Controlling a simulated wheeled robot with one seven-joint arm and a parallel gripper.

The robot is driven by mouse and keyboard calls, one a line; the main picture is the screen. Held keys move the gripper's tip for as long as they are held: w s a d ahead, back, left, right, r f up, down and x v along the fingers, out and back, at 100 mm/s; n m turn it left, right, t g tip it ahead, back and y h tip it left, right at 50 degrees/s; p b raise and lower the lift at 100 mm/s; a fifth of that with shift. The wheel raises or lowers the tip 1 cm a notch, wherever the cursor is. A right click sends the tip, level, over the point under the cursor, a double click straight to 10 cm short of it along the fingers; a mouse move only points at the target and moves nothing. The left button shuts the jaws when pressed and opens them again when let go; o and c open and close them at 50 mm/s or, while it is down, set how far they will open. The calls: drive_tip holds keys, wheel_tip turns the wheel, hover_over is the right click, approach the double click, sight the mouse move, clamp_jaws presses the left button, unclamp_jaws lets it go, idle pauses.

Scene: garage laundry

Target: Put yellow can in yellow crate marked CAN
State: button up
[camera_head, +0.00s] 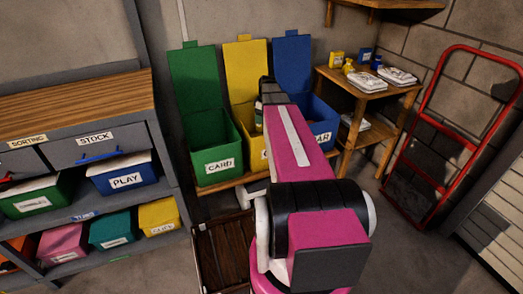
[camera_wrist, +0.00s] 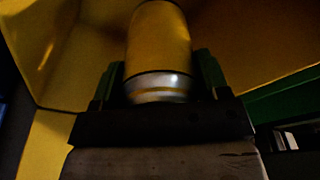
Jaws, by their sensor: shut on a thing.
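The yellow can (camera_wrist: 160,45) with a silver end shows in the wrist view between the green fingers of my gripper (camera_wrist: 160,85), which is shut on it. Yellow walls (camera_wrist: 90,60) surround the can in that view, so it is in or at the mouth of the yellow crate. In the head view the yellow crate (camera_head: 250,143) stands between a green and a blue crate, its yellow lid (camera_head: 244,70) raised behind it. My arm covers most of the crate, its label and the can there. I cannot tell whether the can touches the crate floor.
The green crate marked CARD (camera_head: 216,164) is left of the yellow one and the blue crate (camera_head: 322,122) is right. A wooden side table (camera_head: 362,90) and a red hand truck (camera_head: 455,130) stand to the right. A shelf unit (camera_head: 85,130) fills the left.

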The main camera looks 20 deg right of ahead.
wheel_tip(320, 180, down, 12)
drive_tip(key=shift+r, duration=0.1)
idle(0.5)
drive_tip(key=shift+f, duration=0.35)
drive_tip(key=o, duration=1)
drive_tip(key=shift+c, duration=0.2)
drive_tip(key=shift+r, duration=0.1)
drive_tip(key=r, duration=0.4)
drive_tip(key=s+r, duration=0.1)
drive_tip(key=r, duration=0.3)
drive_tip(key=d+r, duration=0.1)
drive_tip(key=r, duration=0.3)
drive_tip(key=shift+s+d+r, duration=0.1)
drive_tip(key=shift+s+r, duration=0.05)
drive_tip(key=shift+r, duration=0.05)
